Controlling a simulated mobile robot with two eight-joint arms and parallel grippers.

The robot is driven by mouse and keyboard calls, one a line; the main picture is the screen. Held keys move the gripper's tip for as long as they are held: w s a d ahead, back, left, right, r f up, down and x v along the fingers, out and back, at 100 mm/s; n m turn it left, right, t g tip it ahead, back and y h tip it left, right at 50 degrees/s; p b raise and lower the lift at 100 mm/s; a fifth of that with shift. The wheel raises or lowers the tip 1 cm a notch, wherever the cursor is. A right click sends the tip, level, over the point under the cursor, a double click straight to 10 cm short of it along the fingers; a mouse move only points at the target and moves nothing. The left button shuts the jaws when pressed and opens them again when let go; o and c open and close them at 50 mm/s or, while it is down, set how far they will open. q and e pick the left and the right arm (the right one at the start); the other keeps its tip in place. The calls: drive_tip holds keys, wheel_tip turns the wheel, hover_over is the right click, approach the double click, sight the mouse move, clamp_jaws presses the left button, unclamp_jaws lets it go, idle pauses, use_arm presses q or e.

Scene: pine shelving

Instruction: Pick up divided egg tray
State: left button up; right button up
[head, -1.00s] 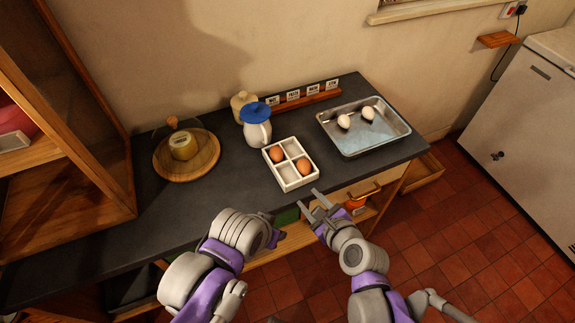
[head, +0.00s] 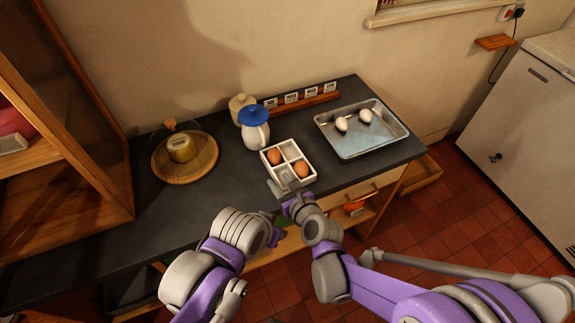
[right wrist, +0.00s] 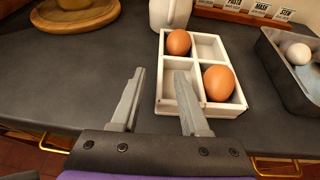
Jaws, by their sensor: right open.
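The divided egg tray (head: 289,149) is a white box with four compartments on the dark counter. Two brown eggs lie in diagonally opposite compartments, one at back left (head: 275,157) and one at front right (head: 301,170); the other two are empty. My right gripper (head: 283,187) is open at the tray's front left edge. In the right wrist view its fingers (right wrist: 158,100) point toward the tray (right wrist: 161,75); the right finger overlaps the tray's near left part, and the left finger is outside it. Contact cannot be told. My left gripper (head: 277,238) is low before the counter, its fingers unclear.
A metal tray (head: 390,112) with two white eggs stands to the right. A white jug with blue lid (head: 256,134) stands close behind the egg tray. A round wooden board (head: 200,168) with a glass-covered cheese is at left. Label cards (head: 291,98) line the back.

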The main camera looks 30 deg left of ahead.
drive_tip(key=x, duration=0.2)
drive_tip(key=shift+w+a+f, duration=0.1)
drive_tip(key=shift+w+a, duration=0.05)
drive_tip(key=shift+w, duration=0.05)
clamp_jaws()
idle(1.3)
